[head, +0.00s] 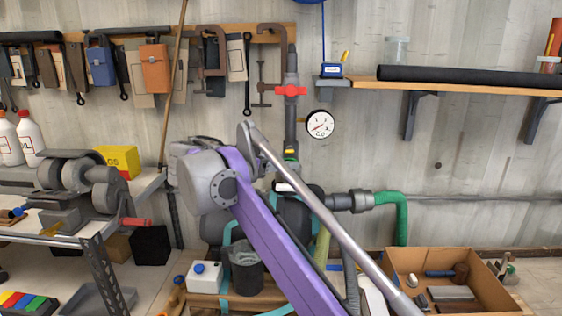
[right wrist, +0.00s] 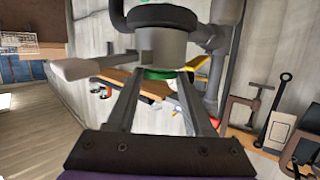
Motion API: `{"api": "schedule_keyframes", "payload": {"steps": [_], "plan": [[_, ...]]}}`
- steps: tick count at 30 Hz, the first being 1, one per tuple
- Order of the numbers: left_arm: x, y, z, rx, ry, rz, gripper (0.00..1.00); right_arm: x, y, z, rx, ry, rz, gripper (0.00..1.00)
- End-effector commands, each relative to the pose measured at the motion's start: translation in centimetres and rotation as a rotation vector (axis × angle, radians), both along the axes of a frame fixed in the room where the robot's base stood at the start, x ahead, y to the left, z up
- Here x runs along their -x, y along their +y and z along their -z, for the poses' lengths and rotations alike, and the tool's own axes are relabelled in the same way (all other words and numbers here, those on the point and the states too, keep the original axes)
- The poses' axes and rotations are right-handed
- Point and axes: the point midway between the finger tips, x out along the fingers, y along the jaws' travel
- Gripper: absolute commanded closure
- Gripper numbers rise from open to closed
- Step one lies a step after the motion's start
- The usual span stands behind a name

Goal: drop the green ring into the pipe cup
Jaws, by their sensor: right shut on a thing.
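In the right wrist view the green ring (right wrist: 165,74) shows as a thin green band between my right gripper's fingertips (right wrist: 160,80). My right gripper is shut on it. A grey pipe cylinder (right wrist: 162,45), which looks like the pipe cup, is directly beyond the ring, against a thick dark rounded rim. I cannot tell whether the ring is in the cup, touching it or just off it. In the head view my purple right arm hides most of this area, and I cannot make out the fingertips there. My left gripper is not in view.
In the head view a vertical pipe with a red valve (head: 291,91) and a round gauge (head: 320,123) are close behind my arm. A green hose (head: 402,215) bends down to the right. A cardboard box (head: 400,262) and a workbench with a grinder (head: 70,180) flank the area.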

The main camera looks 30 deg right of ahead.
Motion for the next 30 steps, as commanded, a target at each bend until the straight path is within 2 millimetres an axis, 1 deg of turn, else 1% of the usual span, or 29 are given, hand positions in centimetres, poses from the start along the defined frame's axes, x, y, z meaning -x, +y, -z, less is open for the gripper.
{"api": "schedule_keyframes", "payload": {"steps": [12, 23, 30], "plan": [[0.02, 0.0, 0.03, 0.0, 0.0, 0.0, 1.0, 0.0, 0.0, 0.06, 0.0, 0.001, 0.0, 0.99], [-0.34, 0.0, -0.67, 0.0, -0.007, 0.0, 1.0, -0.01, -0.02, -0.06, 0.0, 0.0, 0.0, 0.99], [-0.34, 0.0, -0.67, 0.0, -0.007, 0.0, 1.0, -0.02, -0.03, 0.06, 0.0, 0.001, 0.0, 0.99]]}}
